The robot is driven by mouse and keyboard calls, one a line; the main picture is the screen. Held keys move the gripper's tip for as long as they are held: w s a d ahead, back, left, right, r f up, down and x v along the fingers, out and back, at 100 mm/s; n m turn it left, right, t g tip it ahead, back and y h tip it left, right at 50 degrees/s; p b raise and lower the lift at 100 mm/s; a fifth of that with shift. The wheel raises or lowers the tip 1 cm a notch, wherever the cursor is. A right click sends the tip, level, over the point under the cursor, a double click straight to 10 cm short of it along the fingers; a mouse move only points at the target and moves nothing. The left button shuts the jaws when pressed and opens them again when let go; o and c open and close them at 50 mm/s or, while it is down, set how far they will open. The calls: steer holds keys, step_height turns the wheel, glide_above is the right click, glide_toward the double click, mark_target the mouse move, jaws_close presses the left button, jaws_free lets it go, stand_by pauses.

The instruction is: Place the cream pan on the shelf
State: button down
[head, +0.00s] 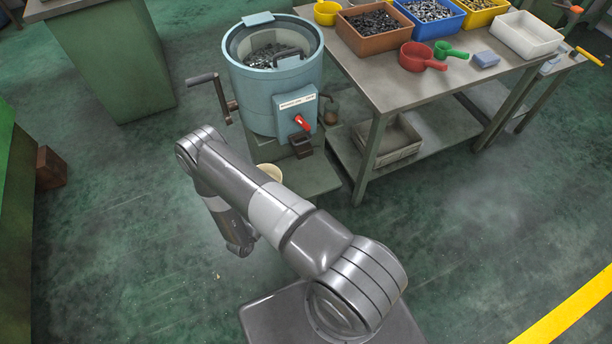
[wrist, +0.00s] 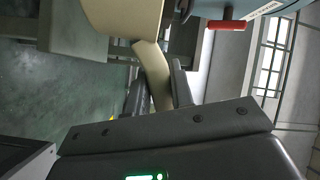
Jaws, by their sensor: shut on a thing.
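The cream pan (wrist: 122,18) is at the top of the wrist view, with its handle (wrist: 155,75) running down between my gripper's fingers. My gripper (wrist: 158,95) is shut on that handle. In the head view only part of the cream pan (head: 270,172) shows past my arm, in front of the blue machine. My gripper is hidden behind my arm there. A lower shelf (head: 440,118) runs under the workbench at the right, with bare room right of a beige tray (head: 395,142).
The blue drum machine (head: 275,95) with a crank stands close beyond the pan. The bench top (head: 400,85) holds parts bins, a red scoop (head: 420,57) and a green scoop (head: 449,50). Bench legs edge the shelf. Open floor (head: 480,220) lies at the right.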

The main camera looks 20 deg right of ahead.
steer(key=s+f+m+g, duration=0.1)
steer(key=s+f, duration=0.3)
steer(key=s, duration=0.1)
steer(key=shift+h, duration=0.4)
steer(key=f+x, duration=0.1)
steer(key=x, duration=0.5)
steer(key=f+x, duration=0.1)
steer(key=x, duration=0.5)
steer(key=f+x, duration=0.1)
steer(key=x, duration=0.5)
steer(key=shift+s+d+f, duration=0.1)
steer(key=shift+s+d, duration=0.1)
steer(key=shift+d, duration=0.25)
steer(key=shift+f, duration=0.2)
steer(key=shift+f, duration=0.1)
steer(key=c, duration=1.3)
jaws_free()
steer(key=shift+o, duration=0.2)
